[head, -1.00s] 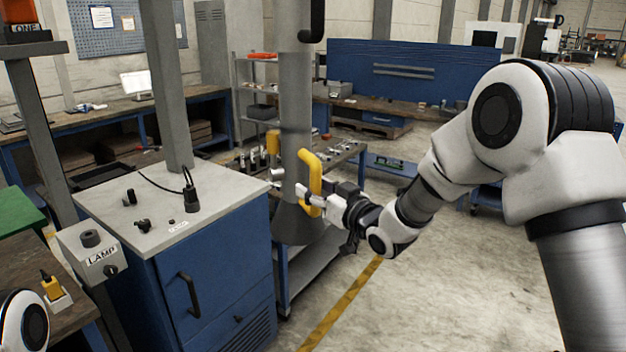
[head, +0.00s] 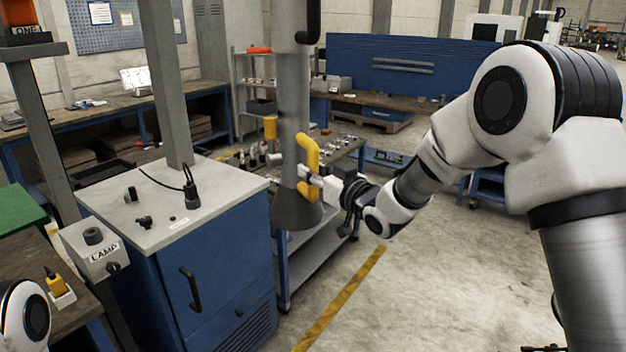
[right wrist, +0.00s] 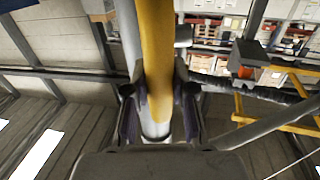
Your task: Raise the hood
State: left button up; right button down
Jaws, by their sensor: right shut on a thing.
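The hood (head: 297,212) is a dark grey cone at the lower end of a vertical grey pipe (head: 293,110), in the middle of the head view. A yellow bent handle (head: 309,152) is fixed to the pipe's right side above the cone. My right gripper (head: 312,184) is shut on the lower part of this handle, reaching in from the right. In the right wrist view the yellow handle (right wrist: 158,45) runs between the two fingers (right wrist: 160,100). A piece of my left arm shows at the lower left of the head view; its gripper is out of view.
A blue cabinet (head: 215,265) with a pale top stands left of the hood. A metal cart (head: 320,255) with small items is behind and below it. A grey lamp box (head: 92,245) is at the left. The floor on the right is open.

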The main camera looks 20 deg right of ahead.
notch_tip(320, 180, up, 12)
jog(key=p, duration=0.4)
jog(key=shift+f, duration=0.25)
jog(key=shift+r, duration=0.4)
jog(key=c, duration=0.9)
grip_release()
jog(key=shift+r, duration=0.1)
jog(key=shift+c, duration=0.2)
jog(key=shift+s+d, duration=0.1)
jog(key=shift+s, duration=0.05)
jog(key=v, duration=1.2)
